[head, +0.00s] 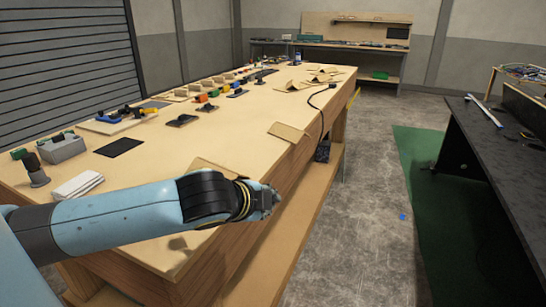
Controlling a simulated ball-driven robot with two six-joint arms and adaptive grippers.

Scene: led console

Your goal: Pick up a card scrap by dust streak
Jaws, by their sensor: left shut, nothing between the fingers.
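A tan card scrap (288,132) lies near the right edge of the long wooden workbench (230,140). Another card scrap (208,164) lies nearer, partly hidden behind my left arm. More folded card scraps (292,86) lie farther back. I cannot make out a dust streak with certainty. My left gripper (268,199) is small and dark at the end of my blue arm. It is shut and empty, in front of the bench's right edge in the picture. My right gripper is not in view.
A white cloth (78,186), a dark mat (120,147), a grey box (62,148) and small parts stand along the bench's left side. A black cable (321,110) hangs over its right edge. A dark table (492,140) stands right. A small blue piece (402,217) lies on open floor.

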